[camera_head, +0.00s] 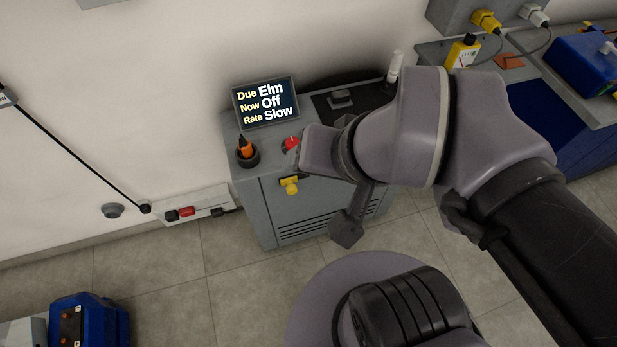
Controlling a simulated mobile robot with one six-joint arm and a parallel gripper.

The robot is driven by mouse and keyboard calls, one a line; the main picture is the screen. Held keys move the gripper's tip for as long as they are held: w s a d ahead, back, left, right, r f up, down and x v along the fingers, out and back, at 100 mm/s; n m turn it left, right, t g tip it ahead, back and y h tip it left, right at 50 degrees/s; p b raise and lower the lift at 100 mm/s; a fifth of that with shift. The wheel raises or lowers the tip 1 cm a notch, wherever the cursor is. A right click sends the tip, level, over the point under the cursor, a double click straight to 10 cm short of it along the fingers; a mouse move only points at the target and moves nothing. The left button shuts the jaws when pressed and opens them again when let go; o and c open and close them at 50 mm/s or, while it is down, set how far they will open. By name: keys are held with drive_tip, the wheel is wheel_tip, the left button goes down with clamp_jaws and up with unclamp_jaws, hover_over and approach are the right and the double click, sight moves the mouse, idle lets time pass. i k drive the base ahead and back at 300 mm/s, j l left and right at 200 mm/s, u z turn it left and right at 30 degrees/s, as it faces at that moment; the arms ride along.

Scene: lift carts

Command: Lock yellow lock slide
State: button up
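The yellow lock slide (289,185) is a small yellow piece on the upper front face of a grey cabinet (272,215), near its left corner. My gripper (347,229) hangs in front of the cabinet, to the right of and below the slide in the picture. One dark grey finger shows, pointing down. The rest of the gripper is hidden behind my wrist, so I cannot tell whether it is open or shut. I see no contact between it and the slide.
On the cabinet top are a screen (266,103) reading "Due Elm, Now Off, Rate Slow", a red knob (291,143) and an orange-tipped item in a dark cup (248,159). A blue cart (571,125) stands at right. Tiled floor (225,285) is clear ahead.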

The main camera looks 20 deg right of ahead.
sight(291, 188)
drive_tip(key=i+j+z, duration=0.1)
drive_tip(key=j+z, duration=1.05)
drive_tip(key=i+l, duration=0.05)
